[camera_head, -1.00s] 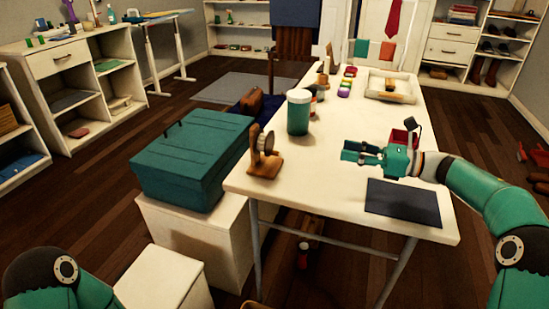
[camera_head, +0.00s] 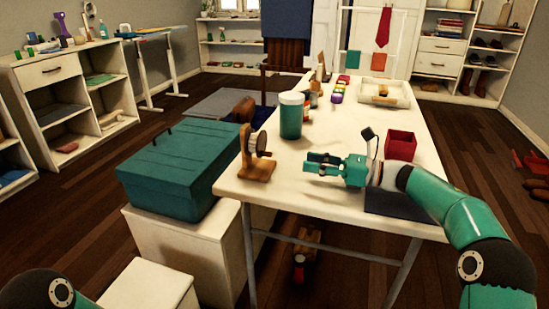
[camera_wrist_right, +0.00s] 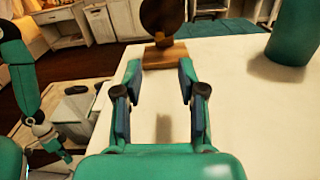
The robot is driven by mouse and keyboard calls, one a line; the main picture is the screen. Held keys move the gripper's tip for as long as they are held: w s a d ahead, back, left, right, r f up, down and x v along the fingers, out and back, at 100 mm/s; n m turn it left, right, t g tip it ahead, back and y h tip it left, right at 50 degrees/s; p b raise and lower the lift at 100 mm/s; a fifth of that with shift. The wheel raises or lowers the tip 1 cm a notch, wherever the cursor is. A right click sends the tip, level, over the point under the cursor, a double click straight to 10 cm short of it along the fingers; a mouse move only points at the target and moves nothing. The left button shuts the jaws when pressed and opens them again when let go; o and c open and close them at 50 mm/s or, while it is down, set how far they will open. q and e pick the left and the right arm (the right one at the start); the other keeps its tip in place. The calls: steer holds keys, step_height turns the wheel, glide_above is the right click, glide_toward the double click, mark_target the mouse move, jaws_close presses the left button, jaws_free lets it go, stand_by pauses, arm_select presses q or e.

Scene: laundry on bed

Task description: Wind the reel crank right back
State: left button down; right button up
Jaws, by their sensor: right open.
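The reel (camera_head: 257,160) stands upright on the near left corner of the white table, with a wooden base and a round wheel. A small dark reddish crank knob (camera_head: 266,153) seems to stick out on its right side. My right gripper (camera_head: 309,163) is open and empty, level above the table, its fingers pointing left toward the reel with a gap between. In the right wrist view the reel's wooden base (camera_wrist_right: 166,55) lies just beyond the two fingertips; its upper part is cut off by the frame top. My left gripper (camera_wrist_right: 57,150) shows only small and unclear at the left.
A green jar (camera_head: 291,117) with a white lid stands behind the reel. A red open box (camera_head: 401,146) and a dark mat (camera_head: 392,204) lie near my right wrist. A teal case (camera_head: 180,170) sits left of the table (camera_head: 330,208). Bare tabletop lies between gripper and reel.

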mark_target(261, 144)
steer(key=x, duration=1)
steer(key=shift+a, duration=0.3)
steer(key=shift+w, duration=0.1)
jaws_close()
